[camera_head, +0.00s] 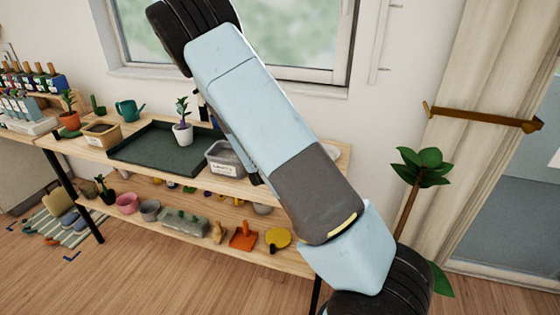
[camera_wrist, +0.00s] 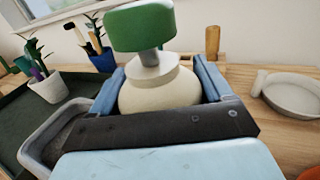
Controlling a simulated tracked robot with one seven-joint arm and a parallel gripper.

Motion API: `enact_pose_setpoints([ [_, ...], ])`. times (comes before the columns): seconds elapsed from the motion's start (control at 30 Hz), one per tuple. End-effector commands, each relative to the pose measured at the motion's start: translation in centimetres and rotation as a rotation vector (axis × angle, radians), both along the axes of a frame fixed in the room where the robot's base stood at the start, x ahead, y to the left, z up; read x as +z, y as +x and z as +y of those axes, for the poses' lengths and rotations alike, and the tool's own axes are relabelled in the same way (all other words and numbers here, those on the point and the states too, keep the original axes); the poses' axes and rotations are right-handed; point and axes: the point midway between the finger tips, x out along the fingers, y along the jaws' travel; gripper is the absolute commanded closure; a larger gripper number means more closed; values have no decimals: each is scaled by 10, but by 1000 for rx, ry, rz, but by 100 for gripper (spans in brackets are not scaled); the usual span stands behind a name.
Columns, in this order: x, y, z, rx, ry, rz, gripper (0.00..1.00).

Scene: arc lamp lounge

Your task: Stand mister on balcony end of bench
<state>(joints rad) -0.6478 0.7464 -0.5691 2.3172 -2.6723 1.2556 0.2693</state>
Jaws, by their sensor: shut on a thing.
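The mister, a round cream bottle (camera_wrist: 160,92) with a grey neck and green head (camera_wrist: 140,26), sits between the blue fingers of my gripper (camera_wrist: 162,82) in the wrist view. My gripper is shut on it. The bottle's lower part is hidden by the gripper body, so I cannot tell whether it touches the bench. The wooden bench (camera_head: 215,187) runs across the head view. Its right end, toward the curtain and glass door, is partly hidden by my arm.
On the bench are a dark green tray (camera_head: 135,150), a potted plant (camera_head: 183,134), a grey labelled bin (camera_head: 222,160) and a teal watering can (camera_head: 128,110). The wrist view shows a pale dish (camera_wrist: 290,95) at right and a blue pot (camera_wrist: 103,60) with tools.

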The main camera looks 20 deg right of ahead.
Motion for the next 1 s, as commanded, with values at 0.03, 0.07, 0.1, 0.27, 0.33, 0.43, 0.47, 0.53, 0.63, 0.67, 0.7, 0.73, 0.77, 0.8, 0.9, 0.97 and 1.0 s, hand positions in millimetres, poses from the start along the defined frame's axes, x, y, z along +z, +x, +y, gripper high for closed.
enact_pose_setpoints([
  [0.03,0,0,-7,-11,-1,-1,67],
  [0.07,0,0,-10,-15,-1,-1,67],
  [0.1,0,0,-13,-19,-1,-1,67],
  [0.27,2,-3,-17,-40,1,-2,67],
  [0.33,4,-8,-13,-62,3,-4,67],
  [0.43,9,-21,-3,-114,6,-3,67],
  [0.47,11,-27,0,-135,6,-3,67],
  [0.53,16,-41,9,-189,7,-3,67],
  [0.63,24,-66,21,-271,5,0,67],
  [0.67,27,-74,25,-295,5,-1,67],
  [0.7,30,-84,30,-325,5,-1,67],
  [0.73,32,-92,33,-348,3,1,67],
  [0.77,35,-99,36,-369,3,0,67],
  [0.8,38,-109,40,-397,2,1,67],
  [0.9,45,-130,47,-452,1,0,67],
  [0.97,48,-140,50,-477,0,1,67],
  [1.0,49,-146,52,-490,-1,1,67],
])
